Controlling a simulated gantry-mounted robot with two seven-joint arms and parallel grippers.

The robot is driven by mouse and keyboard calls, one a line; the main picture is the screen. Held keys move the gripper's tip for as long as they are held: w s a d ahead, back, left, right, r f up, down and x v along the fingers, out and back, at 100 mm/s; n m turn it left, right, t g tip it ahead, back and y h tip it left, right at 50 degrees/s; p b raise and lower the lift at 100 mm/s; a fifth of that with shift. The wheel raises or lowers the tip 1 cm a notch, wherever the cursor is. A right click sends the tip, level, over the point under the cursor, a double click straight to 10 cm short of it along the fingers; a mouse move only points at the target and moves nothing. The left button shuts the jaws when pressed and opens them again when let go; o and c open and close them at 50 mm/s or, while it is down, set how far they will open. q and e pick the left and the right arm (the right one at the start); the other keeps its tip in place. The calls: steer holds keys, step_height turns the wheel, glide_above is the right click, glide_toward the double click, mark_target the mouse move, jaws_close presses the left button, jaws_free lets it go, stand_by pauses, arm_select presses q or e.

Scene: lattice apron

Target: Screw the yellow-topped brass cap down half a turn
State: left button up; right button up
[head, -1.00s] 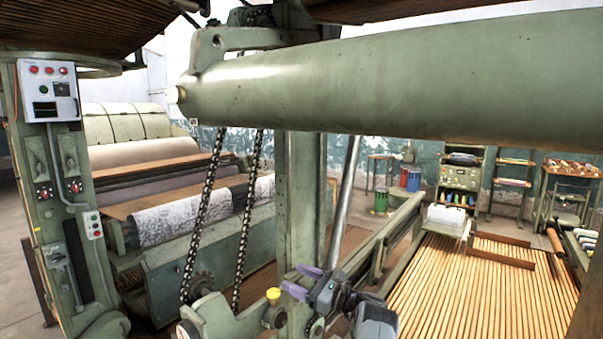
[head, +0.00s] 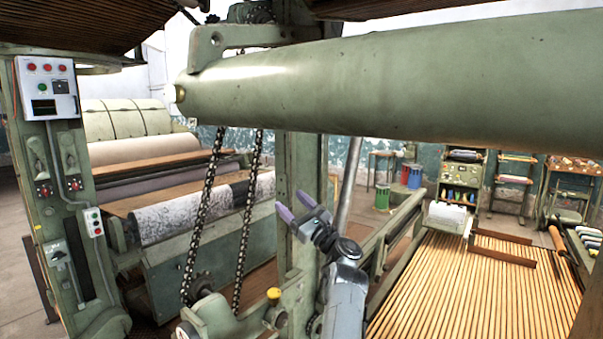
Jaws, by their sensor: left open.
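The yellow-topped brass cap (head: 274,294) sits low in the middle of the head view, on the green machine casting beside the post. Its yellow top shows clearly; the brass part below is too small to make out. My left gripper (head: 293,204) is raised well above the cap and a little to its right, in front of the green post. Its two purple-tipped fingers are apart, with nothing between them. It does not touch the cap. My right gripper is not in view.
The green post (head: 302,165) stands just behind the gripper. A large green roller (head: 400,80) crosses overhead. Two chains (head: 203,215) hang left of the cap. A slatted lattice bed (head: 460,285) lies at right. A control box (head: 47,88) is at far left.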

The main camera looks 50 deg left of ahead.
arm_select(q)
step_height(320, 180, up, 9)
steer(key=w+d+m+t+y, duration=0.1)
steer(key=w+m+t+y, duration=0.1)
steer(key=m+t, duration=0.3)
steer(key=shift+w+d+f+t+y, duration=0.15)
steer(key=shift+w+d+t+y, duration=0.2)
steer(key=shift+t, duration=0.35)
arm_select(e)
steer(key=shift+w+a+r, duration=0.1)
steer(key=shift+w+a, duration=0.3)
arm_select(q)
steer(key=shift+m, duration=0.3)
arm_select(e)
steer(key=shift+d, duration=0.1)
